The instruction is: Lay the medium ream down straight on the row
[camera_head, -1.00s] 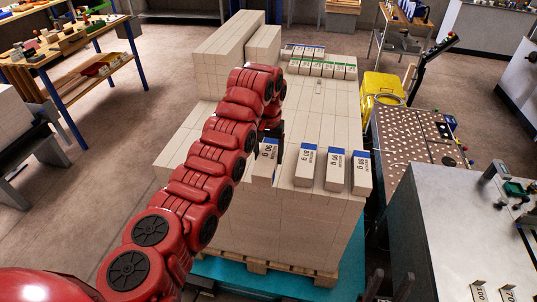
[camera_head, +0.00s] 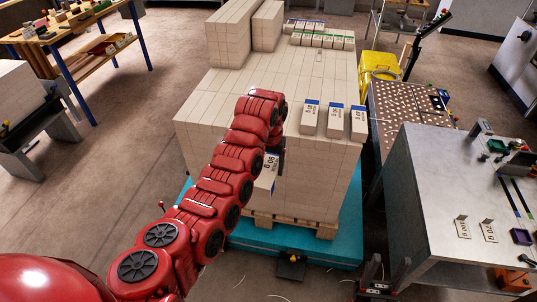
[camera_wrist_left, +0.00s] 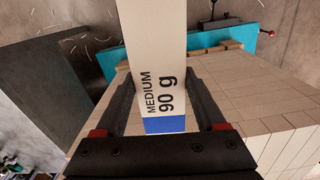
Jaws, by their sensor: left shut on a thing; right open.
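My left gripper (camera_head: 277,150) is shut on the medium ream (camera_head: 264,184), partly hidden behind the arm in the head view. The ream appears in front of the stack's near face, lower in the picture than the row. In the left wrist view the ream (camera_wrist_left: 158,45) is a pale block marked "MEDIUM 90 g" with a blue end band, held between both fingers (camera_wrist_left: 162,105). The row shows three similar blue-banded reams (camera_head: 334,122) at the stack's near right edge. My right gripper (camera_head: 386,272) is at the lower right, open and apart from the stack.
The pale stack (camera_head: 280,85) stands on a wooden pallet (camera_head: 325,231) over a teal platform (camera_head: 340,250). Taller blocks (camera_head: 232,35) rise at its back left. A grey worktop (camera_head: 430,190) and perforated table (camera_head: 405,110) stand right. A black object (camera_head: 291,265) lies in front.

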